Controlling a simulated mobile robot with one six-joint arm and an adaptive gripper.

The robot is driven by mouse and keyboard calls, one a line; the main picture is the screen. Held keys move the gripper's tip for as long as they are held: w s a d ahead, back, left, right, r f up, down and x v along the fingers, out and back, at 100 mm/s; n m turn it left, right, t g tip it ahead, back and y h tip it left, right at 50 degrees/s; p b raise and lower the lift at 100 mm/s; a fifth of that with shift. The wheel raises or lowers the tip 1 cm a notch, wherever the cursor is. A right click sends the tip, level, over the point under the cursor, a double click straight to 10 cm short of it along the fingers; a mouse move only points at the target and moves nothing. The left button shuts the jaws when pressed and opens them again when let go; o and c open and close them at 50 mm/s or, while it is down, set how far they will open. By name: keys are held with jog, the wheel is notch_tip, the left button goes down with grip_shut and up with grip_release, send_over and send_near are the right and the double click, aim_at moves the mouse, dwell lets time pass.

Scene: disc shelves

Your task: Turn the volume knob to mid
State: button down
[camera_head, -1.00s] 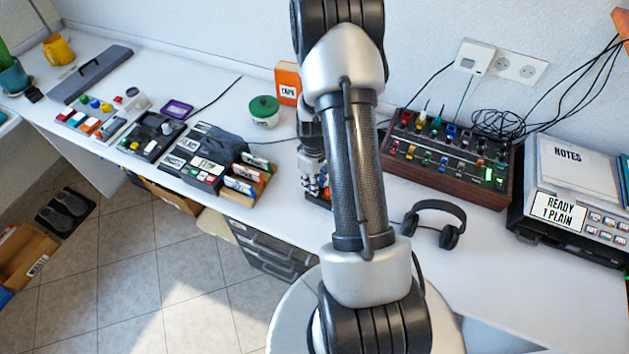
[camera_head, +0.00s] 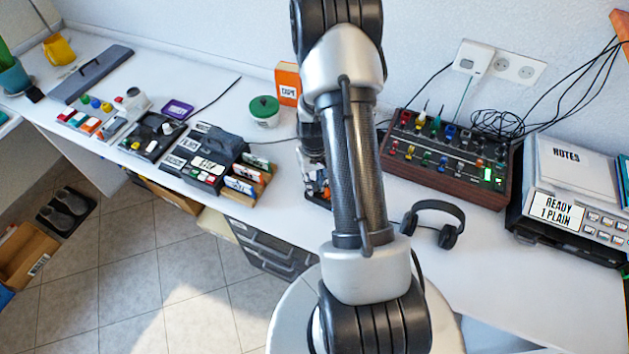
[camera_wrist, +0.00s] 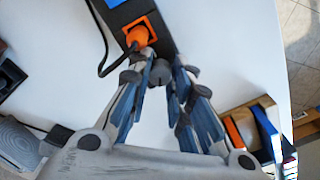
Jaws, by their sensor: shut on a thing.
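A grey round knob (camera_wrist: 160,73) shows between my fingertips in the wrist view. It sits at the near end of a dark box (camera_wrist: 148,12) with an orange plug (camera_wrist: 138,36) in it. My gripper (camera_wrist: 162,66) is shut on the knob, with blue-sided fingers to its left and right. The fingers hide part of the knob, and I cannot read any mark or the knob's setting. In the head view my gripper (camera_head: 318,184) is low over the desk, partly behind my arm, which hides most of the box.
A grey device with colored tabs (camera_head: 215,150) stands left of my gripper. A mixer with colored knobs (camera_head: 450,160) and black headphones (camera_head: 436,222) are to the right. A green-lidded jar (camera_head: 264,112) and an orange box (camera_head: 288,85) stand behind. A black cable (camera_wrist: 103,50) runs from the plug.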

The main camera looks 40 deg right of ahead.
dwell(0.4)
jog(key=c, duration=1.4)
grip_release()
jog(key=shift+r, duration=0.1)
notch_tip(320, 180, up, 12)
jog(key=shift+f, duration=0.1)
